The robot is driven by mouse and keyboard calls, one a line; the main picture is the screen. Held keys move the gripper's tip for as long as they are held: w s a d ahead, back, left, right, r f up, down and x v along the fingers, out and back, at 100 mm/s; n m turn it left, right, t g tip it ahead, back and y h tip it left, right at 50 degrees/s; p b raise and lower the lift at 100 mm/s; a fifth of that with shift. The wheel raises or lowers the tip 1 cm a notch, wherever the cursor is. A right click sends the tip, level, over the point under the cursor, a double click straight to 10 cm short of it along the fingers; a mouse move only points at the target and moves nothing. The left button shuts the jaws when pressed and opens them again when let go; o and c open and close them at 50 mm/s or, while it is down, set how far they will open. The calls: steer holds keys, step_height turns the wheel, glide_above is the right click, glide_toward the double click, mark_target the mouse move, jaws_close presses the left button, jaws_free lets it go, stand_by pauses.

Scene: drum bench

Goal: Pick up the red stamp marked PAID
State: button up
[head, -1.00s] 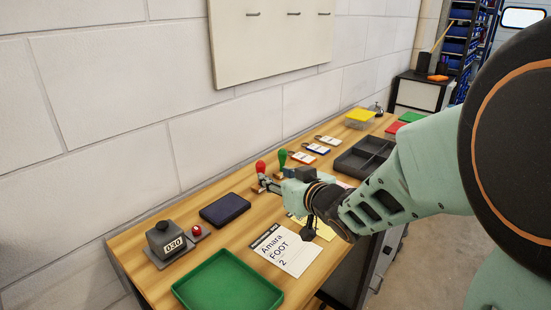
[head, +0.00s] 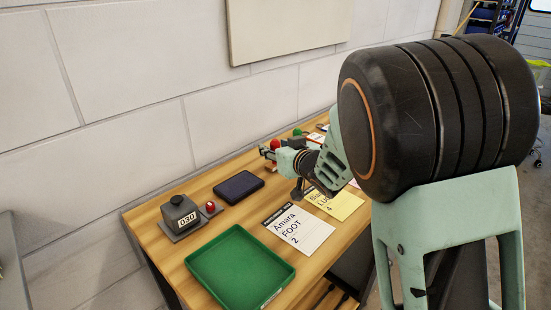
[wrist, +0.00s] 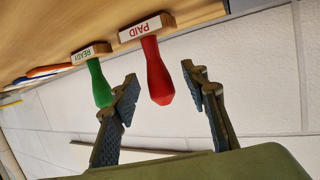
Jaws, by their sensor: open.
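The red stamp marked PAID (wrist: 154,68) stands on the bench in the wrist view, which shows the scene upside down. Its red handle lies between the two fingers of my open gripper (wrist: 164,98), with a gap to each finger visible. In the head view the red stamp (head: 275,144) shows as a small red knob at my gripper (head: 270,153), partly hidden by it. A green stamp marked READY (wrist: 98,77) stands beside the red one, its handle end close to one finger.
A green tray (head: 238,266), a grey counter reading 030 (head: 180,216) and a dark ink pad (head: 238,187) lie on the bench (head: 208,193). White (head: 297,232) and yellow (head: 338,204) cards lie near my arm. The wall runs behind the bench.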

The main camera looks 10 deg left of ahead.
steer(key=shift+w+a, duration=0.1)
steer(key=shift+w, duration=0.05)
jaws_close()
steer(key=shift+r, duration=0.1)
stand_by(0.3)
